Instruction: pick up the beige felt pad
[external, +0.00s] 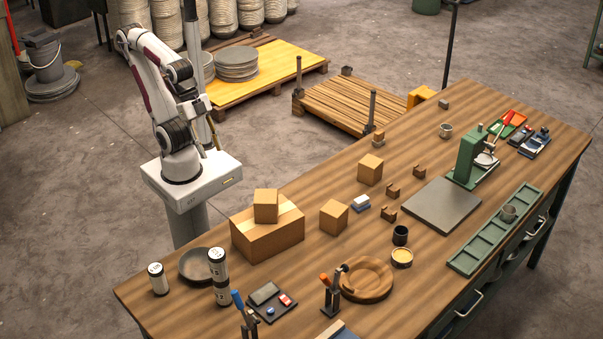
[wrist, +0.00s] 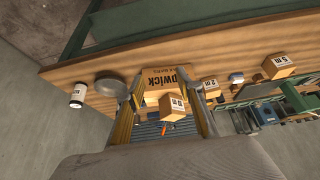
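I cannot make out a beige felt pad for certain in either view. A small blue-and-white stack (external: 361,203) lies on the workbench (external: 330,180) beside a cardboard box, but its top looks white rather than beige. My gripper (external: 212,146) hangs beside my raised arm, left of the bench and away from everything on it. In the wrist view my gripper (wrist: 167,86) shows two fingers spread apart with nothing held between them. Cardboard boxes show beyond the fingers.
A dark pan (external: 196,264), canisters (external: 218,290), wooden bowl (external: 367,280), grey plate (external: 441,205) and green tray (external: 496,230) also occupy the bench.

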